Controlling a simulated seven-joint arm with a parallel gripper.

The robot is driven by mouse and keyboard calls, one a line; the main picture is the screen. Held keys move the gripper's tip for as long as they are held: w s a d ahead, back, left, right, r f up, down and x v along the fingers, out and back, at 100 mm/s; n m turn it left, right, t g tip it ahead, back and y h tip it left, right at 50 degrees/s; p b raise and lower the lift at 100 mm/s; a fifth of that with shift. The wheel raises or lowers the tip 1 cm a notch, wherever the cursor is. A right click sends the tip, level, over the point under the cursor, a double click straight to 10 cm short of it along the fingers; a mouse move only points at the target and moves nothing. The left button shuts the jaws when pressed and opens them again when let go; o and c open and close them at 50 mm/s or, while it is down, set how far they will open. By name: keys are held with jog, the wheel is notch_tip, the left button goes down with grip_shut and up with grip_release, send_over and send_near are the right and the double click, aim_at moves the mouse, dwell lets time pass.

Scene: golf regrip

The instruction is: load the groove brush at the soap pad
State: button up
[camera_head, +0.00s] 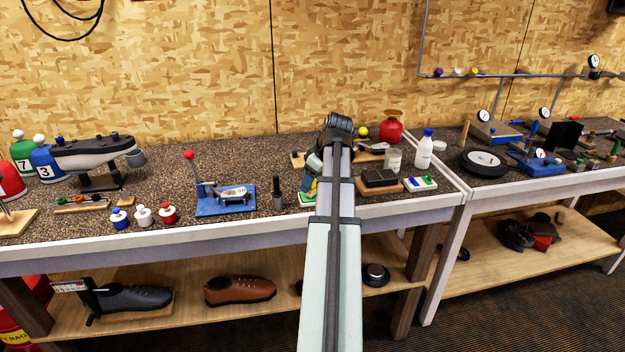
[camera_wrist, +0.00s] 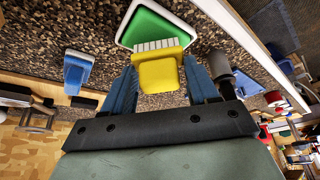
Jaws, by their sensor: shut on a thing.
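My gripper (camera_wrist: 160,72) is shut on the groove brush (camera_wrist: 160,75), a yellow block with a row of white bristles. The brush sits between the two blue fingers, with its bristles toward the soap pad. The soap pad (camera_wrist: 160,27) is green, in a white-rimmed tray, just beyond the bristles in the wrist view. The bristles overlap the tray's near edge in that view; I cannot tell whether they touch the pad. In the head view my arm hides much of the gripper (camera_head: 311,182), and only slivers of the yellow brush (camera_head: 312,189) and green pad (camera_head: 305,199) show.
A dark cylinder (camera_wrist: 219,64) stands close beside my right finger in the wrist view; it also shows in the head view (camera_head: 278,193). A light-blue block (camera_wrist: 78,70) lies to the left. A blue clamp stand (camera_head: 225,203) and a white bottle (camera_head: 424,150) stand farther off.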

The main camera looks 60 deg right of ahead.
jog(key=shift+f, duration=0.45)
dwell(1.3)
jog(key=shift+r, duration=0.15)
jog(key=shift+r, duration=3.4)
